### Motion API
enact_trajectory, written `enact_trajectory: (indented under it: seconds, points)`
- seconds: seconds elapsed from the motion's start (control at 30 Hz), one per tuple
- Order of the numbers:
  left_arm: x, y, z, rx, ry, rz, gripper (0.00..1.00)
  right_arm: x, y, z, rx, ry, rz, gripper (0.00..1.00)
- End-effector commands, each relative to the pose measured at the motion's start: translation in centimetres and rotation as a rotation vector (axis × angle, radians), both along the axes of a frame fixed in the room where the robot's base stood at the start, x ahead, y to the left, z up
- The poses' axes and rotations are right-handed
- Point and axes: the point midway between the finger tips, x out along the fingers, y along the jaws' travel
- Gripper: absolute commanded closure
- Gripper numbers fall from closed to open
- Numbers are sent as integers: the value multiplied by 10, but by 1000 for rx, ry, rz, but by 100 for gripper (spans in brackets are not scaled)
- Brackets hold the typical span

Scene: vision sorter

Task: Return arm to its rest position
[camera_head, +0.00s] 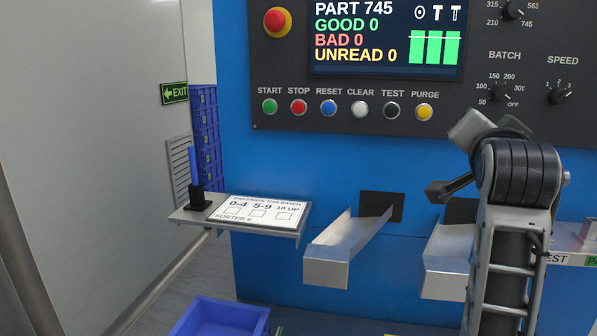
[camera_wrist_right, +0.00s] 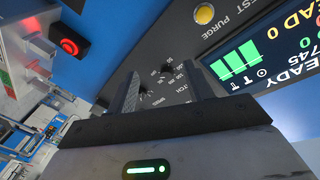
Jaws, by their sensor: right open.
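My right arm (camera_head: 515,230) rises at the right of the head view, in front of the blue machine and its right chute. Its fingertips are hard to make out there. In the right wrist view my right gripper (camera_wrist_right: 160,72) is open, with two dark fingers apart and nothing between them. Beyond the fingers the control panel (camera_wrist_right: 175,92) with its knobs shows, turned over in that view. My left gripper is not in view.
The control panel (camera_head: 400,116) has coloured buttons and a screen (camera_head: 388,36). A red stop button (camera_head: 277,21) is at its upper left. A small shelf (camera_head: 290,233) holds a card and blue pen (camera_head: 195,165). A metal chute (camera_head: 335,255) stands beside my arm; a blue bin (camera_head: 225,312) is below.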

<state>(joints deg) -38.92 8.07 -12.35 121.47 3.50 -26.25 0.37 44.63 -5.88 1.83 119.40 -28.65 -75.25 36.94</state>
Motion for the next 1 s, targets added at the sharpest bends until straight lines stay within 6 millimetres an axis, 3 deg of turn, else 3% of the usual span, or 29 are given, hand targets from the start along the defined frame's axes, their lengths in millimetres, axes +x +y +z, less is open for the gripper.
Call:
enact_trajectory:
  seconds: [0.03,0.17,0.27,0.4,0.5,0.7,0.9,0.93,1.0]
  points:
    - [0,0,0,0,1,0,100,-1,3,-45,-39,104,26,48]
    - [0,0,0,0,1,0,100,-19,16,-143,-133,343,119,48]
    - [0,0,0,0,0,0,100,-46,27,-214,-201,526,208,48]
    - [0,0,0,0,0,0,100,-103,44,-303,-282,776,363,48]
    - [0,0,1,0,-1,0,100,-150,55,-350,-324,926,479,48]
    - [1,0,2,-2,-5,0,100,-233,74,-406,-369,1142,681,48]
    - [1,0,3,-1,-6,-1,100,-308,89,-435,-384,1303,870,48]
    - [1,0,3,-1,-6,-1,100,-313,92,-438,-387,1307,889,48]
    - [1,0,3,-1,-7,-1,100,-295,98,-445,-404,1220,884,48]
